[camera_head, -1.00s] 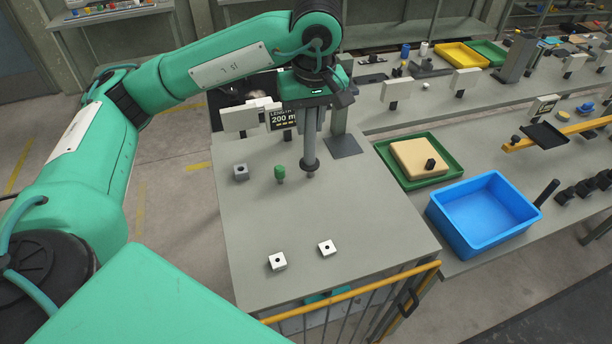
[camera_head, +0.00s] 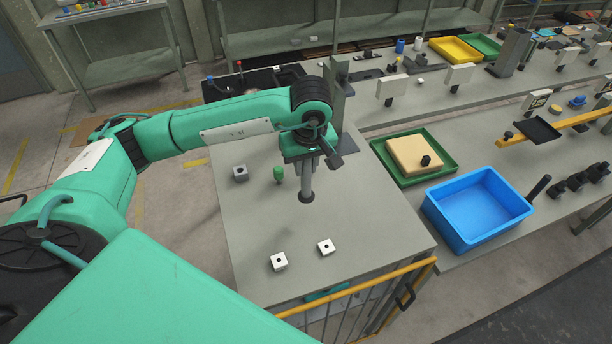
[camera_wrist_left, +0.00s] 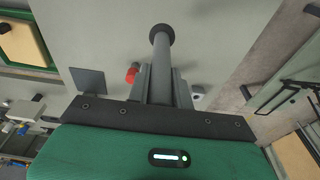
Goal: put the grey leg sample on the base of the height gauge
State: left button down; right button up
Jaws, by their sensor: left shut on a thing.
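The grey leg sample (camera_head: 306,181) is a round grey rod with a dark foot at its lower end. My left gripper (camera_head: 307,160) is shut on its upper part and holds it roughly upright over the grey table; I cannot tell how high the foot is. In the left wrist view the leg (camera_wrist_left: 161,60) sticks out between the fingers (camera_wrist_left: 160,85). The height gauge (camera_head: 338,90) has a tall grey column at the table's far right. Its dark square base (camera_head: 351,146) is partly hidden by my gripper; it also shows in the wrist view (camera_wrist_left: 89,80). My right gripper is out of view.
A green knob (camera_head: 278,174), a grey block (camera_head: 240,172) and two white blocks (camera_head: 279,262) (camera_head: 326,247) stand on the table (camera_head: 235,225). A red piece (camera_wrist_left: 131,74) shows in the wrist view. A blue bin (camera_head: 480,243) and green tray (camera_head: 455,168) are to the right.

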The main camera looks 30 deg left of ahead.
aim_at(306, 183)
pick_arm(q)
notch_tip(306, 183, down, 2)
jog(key=shift+f, duration=0.25)
notch_tip(306, 183, down, 3)
jog(key=shift+r+p, duration=0.1)
jog(key=shift+p, duration=0.85)
jog(key=shift+f, duration=0.4)
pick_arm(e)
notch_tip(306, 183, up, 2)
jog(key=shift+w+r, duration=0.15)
pick_arm(q)
jog(key=shift+f, duration=0.1)
jog(key=shift+f+b, duration=0.1)
jog(key=shift+b, duration=0.25)
jog(key=c, duration=1.3)
grip_release()
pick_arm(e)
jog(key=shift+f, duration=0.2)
pick_arm(q)
jog(key=shift+o, duration=0.2)
